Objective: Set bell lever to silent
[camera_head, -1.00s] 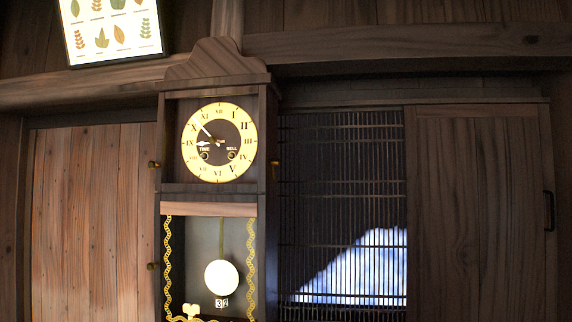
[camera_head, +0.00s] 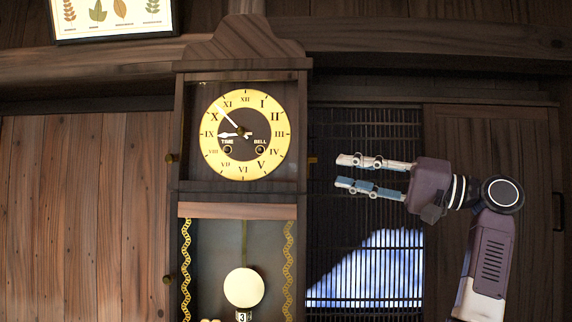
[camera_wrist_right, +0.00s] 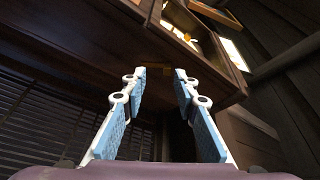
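The wooden wall clock (camera_head: 245,190) has a gold dial marked TIME and BELL. A small gold lever (camera_head: 312,160) sticks out of its right side, level with the lower dial; I take this to be the bell lever. In the right wrist view a gold-brown piece (camera_wrist_right: 155,57) shows dimly on the case beyond the fingertips. My right gripper (camera_head: 339,172) is open and empty, fingers pointing left at the lever, a short gap away. It also shows open in the wrist view (camera_wrist_right: 160,76). My left gripper is not in view.
Brass knobs (camera_head: 170,158) sit on the clock's left edge. A pendulum (camera_head: 244,287) hangs in the lower case. A slatted panel (camera_head: 365,225) and a wooden door (camera_head: 480,130) lie behind my right arm. A framed leaf picture (camera_head: 112,14) hangs at upper left.

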